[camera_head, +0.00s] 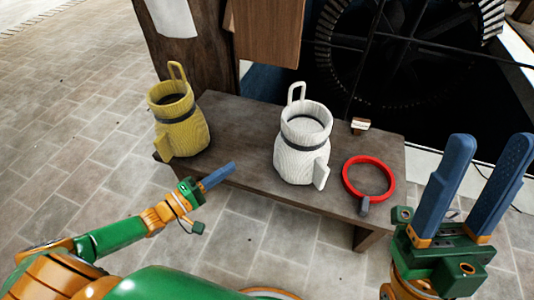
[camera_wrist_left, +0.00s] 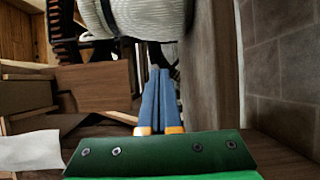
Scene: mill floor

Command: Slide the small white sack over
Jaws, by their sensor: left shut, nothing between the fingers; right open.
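The small white sack (camera_head: 300,152) stands upright on a low dark wooden bench (camera_head: 238,125), with a loop handle on top, a dark band round its neck and a flat tab low on its right side. My left gripper (camera_head: 232,167) is shut and empty at the bench's front edge, left of the white sack and apart from it. In the left wrist view, the shut fingers (camera_wrist_left: 160,72) point towards the ribbed white sack (camera_wrist_left: 152,16), which is cut off by the top edge. My right gripper (camera_head: 489,142) is open and empty, to the right of the bench.
A yellow sack (camera_head: 180,125) of similar shape stands at the bench's left end. A red ring (camera_head: 347,180) with a grey handle lies right of the white sack. A small pale block (camera_head: 360,125) sits behind it. Bare bench top lies between the two sacks.

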